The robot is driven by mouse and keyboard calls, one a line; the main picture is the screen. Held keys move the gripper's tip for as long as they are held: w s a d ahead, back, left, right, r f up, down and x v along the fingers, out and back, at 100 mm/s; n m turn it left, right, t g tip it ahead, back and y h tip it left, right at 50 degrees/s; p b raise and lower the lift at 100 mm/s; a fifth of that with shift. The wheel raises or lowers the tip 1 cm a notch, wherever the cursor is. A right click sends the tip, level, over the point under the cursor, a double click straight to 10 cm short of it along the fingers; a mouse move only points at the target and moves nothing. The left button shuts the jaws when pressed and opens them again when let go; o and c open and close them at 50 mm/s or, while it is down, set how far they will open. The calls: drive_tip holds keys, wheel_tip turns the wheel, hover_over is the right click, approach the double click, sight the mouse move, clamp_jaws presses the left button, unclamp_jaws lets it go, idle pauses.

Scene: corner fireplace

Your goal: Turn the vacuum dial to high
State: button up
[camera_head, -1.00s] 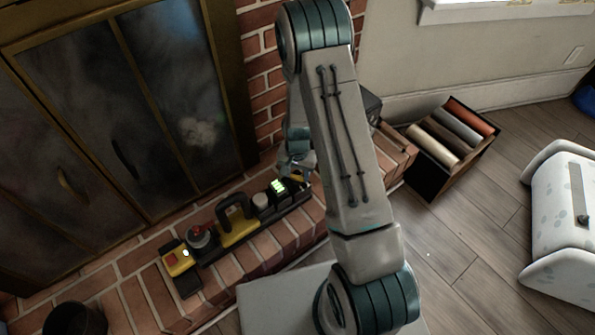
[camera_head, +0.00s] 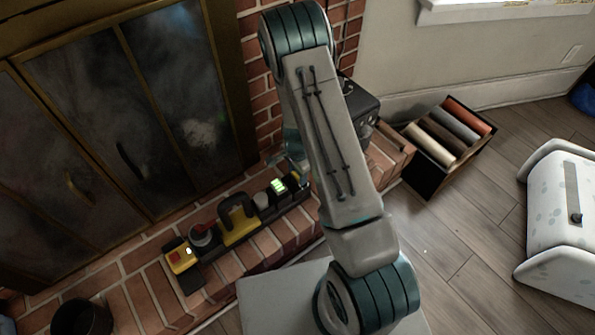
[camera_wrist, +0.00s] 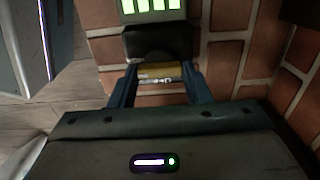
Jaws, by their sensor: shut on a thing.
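The dark tool rail (camera_head: 262,231) lies on the brick hearth, with a lit green display (camera_head: 277,185) near its right end. In the wrist view, the display (camera_wrist: 152,8) is at the top, above a black housing (camera_wrist: 158,42). A yellow-brown dial (camera_wrist: 160,70) with small pale markings sits below the housing. My gripper (camera_wrist: 160,76) is shut on the dial, one blue finger on each side. In the head view, my arm hides most of my gripper and the dial. I cannot read the dial's setting.
Fireplace doors (camera_head: 190,110) stand behind. A dark box (camera_head: 361,103) and a crate of rolls (camera_head: 437,185) are at the right.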

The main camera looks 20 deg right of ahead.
sight(297, 175)
idle(0.4)
drive_tip(key=o, duration=1)
drive_tip(key=shift+r, duration=0.1)
wheel_tip(297, 175, up, 14)
drive_tip(key=p, duration=0.4)
drive_tip(key=shift+p, duration=0.4)
